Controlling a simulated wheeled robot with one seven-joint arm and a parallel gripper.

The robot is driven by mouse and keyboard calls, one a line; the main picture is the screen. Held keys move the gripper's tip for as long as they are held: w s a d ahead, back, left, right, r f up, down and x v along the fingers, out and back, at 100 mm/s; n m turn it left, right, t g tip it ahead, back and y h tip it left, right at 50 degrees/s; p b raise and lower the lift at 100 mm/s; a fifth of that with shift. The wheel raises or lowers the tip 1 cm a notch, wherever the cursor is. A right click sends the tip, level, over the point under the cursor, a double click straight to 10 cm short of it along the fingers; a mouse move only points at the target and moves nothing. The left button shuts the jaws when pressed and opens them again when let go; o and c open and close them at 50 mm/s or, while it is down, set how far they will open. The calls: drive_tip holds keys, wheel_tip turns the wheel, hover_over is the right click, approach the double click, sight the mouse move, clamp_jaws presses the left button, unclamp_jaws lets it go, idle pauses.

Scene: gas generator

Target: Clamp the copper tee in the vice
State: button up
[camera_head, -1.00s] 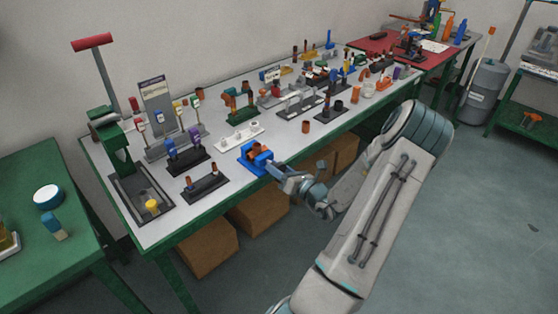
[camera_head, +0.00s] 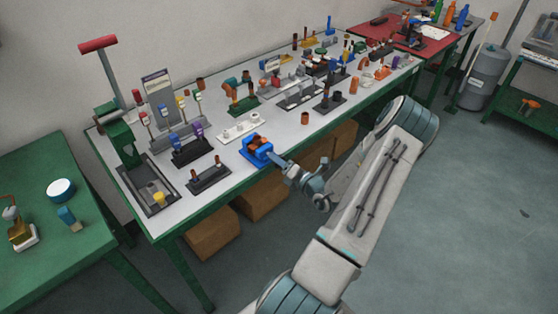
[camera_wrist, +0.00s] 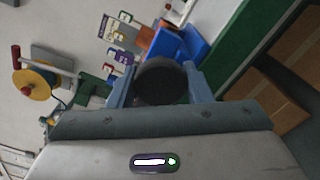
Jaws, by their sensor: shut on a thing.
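The blue vice (camera_head: 256,157) stands at the front edge of the grey-topped bench, and part of it shows in the wrist view (camera_wrist: 184,46). The reddish-brown copper tee (camera_head: 258,143) sits at the top of the vice, between its jaws; whether they press on it is too small to tell. My gripper (camera_head: 284,166) is at the vice's front side. In the wrist view, the fingers of my gripper (camera_wrist: 162,84) are shut on a dark round knob (camera_wrist: 162,80), which seems to be the vice's handle. The knob hides part of the vice.
A white rack (camera_head: 240,127) stands just behind the vice, and a dark stand with copper posts (camera_head: 209,178) is to its left. A green press (camera_head: 121,135) is at the bench's left end. Cardboard boxes (camera_head: 213,232) lie below.

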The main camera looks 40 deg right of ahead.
idle(0.3)
drive_tip(key=o, duration=1)
drive_tip(key=shift+s, duration=0.15)
drive_tip(key=s, duration=0.4)
drive_tip(key=s+b, duration=0.1)
drive_tip(key=s, duration=0.4)
drive_tip(key=s+d+b, duration=0.1)
drive_tip(key=s, duration=0.3)
drive_tip(key=shift+s, duration=0.3)
